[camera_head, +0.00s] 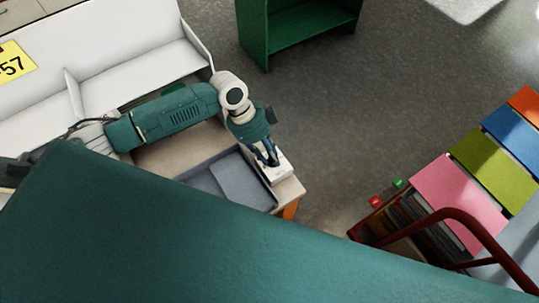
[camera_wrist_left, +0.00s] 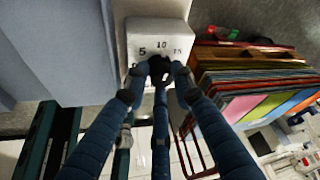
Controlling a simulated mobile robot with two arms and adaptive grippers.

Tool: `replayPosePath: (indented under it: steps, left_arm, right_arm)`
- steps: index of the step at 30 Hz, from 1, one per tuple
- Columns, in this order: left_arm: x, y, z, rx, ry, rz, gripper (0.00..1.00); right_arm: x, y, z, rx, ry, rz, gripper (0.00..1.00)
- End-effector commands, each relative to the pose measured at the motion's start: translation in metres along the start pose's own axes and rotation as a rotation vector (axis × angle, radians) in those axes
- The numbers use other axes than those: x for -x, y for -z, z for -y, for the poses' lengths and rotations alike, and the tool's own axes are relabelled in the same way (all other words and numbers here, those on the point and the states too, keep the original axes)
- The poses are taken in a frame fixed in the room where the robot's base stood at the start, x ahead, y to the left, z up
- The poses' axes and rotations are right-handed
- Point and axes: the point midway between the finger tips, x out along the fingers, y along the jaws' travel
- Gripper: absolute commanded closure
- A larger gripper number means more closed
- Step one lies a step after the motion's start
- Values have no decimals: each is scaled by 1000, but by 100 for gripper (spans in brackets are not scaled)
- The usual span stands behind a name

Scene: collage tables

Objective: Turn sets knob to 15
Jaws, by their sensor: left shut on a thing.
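The sets knob (camera_wrist_left: 158,66) is dark and round, on the front of a white box (camera_wrist_left: 150,29) with the printed numbers 5, 10 and 15 around it. In the head view the white box (camera_head: 282,173) stands at the corner of a table. My left gripper (camera_head: 270,160) reaches down onto the box. In the left wrist view its blue fingers (camera_wrist_left: 159,76) close around the knob. The fingers cover part of the knob and the lower dial, so I cannot tell which number it points to. My right gripper is not in view.
A grey tray (camera_head: 243,183) lies beside the box on the table. A rack of coloured sheets (camera_head: 457,190) with a red rail stands to the right. A green shelf (camera_head: 298,30) stands at the back. Grey floor (camera_head: 340,120) is clear between them.

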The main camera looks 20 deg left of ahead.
Motion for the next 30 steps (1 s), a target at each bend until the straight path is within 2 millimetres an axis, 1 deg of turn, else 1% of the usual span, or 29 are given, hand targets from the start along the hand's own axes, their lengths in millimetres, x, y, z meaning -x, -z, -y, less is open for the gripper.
replayPosePath:
  steps: [1, 18, 24, 30]
  left_arm:
    - [0, 6, 5, -37, -2, -14, 100]
    - [0, 10, 8, -460, -170, -17, 100]
    - [1, 11, 8, -550, -206, -16, 100]
    - [2, 12, 8, -595, -225, -16, 100]
  right_arm:
    - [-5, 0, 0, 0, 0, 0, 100]
    - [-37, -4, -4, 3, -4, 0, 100]
    - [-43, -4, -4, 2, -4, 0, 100]
    - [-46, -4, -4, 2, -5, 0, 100]
